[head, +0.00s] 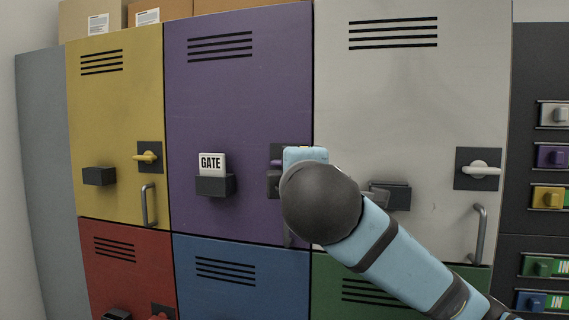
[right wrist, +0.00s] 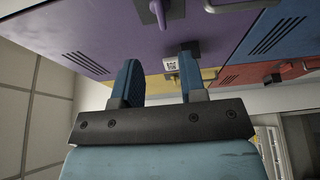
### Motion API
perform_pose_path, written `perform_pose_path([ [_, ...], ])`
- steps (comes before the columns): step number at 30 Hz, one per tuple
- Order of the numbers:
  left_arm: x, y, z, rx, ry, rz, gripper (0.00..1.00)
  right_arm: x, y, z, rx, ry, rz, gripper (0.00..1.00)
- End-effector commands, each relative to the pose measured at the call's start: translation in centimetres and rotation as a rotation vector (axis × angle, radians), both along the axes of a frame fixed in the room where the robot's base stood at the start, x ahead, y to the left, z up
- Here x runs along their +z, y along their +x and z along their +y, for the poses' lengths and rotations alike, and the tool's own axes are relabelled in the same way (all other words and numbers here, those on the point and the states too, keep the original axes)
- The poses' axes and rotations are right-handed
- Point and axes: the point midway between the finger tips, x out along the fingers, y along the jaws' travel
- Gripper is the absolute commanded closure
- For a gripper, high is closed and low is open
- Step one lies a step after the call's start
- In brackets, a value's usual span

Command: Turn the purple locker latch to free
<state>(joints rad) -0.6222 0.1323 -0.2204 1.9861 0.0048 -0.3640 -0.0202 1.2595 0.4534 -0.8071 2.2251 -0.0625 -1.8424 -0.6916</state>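The purple locker door (head: 225,110) is shut, upper middle in the head view. Its latch plate (head: 277,150) is at the door's right edge, with a bit of the purple latch (head: 275,162) showing left of my gripper. My right arm hides most of it, so I cannot tell its angle there. In the right wrist view the purple latch (right wrist: 159,12) is at the top, beyond the fingertips. My right gripper (right wrist: 158,66) is open, its two blue fingers apart with nothing between them. I cannot tell whether it touches the latch. My left gripper is not in view.
A white GATE card (head: 211,163) stands in a dark holder (head: 214,186) on the purple door. Yellow (head: 117,110) and white (head: 400,110) lockers flank it, with latches and handles. Red, blue and green doors are below. A dark panel (head: 540,75) with coloured switches is at right.

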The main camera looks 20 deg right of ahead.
Motion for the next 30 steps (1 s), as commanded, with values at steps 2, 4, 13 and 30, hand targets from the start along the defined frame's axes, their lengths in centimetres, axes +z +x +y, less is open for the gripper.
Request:
perform_pose_path([
  [2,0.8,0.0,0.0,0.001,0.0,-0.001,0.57,0.2,1.6,-0.4,-0.004,0.0,0.004,0.62],
  [4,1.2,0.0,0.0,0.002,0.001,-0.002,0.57,0.2,3.1,-0.7,-0.005,-0.001,0.005,0.62],
  [13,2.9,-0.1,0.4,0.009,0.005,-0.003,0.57,0.2,9.0,-1.9,-0.002,0.001,0.003,0.62],
  [30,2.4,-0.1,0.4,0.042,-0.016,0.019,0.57,-0.1,11.8,-2.4,0.001,0.002,0.001,0.62],
])
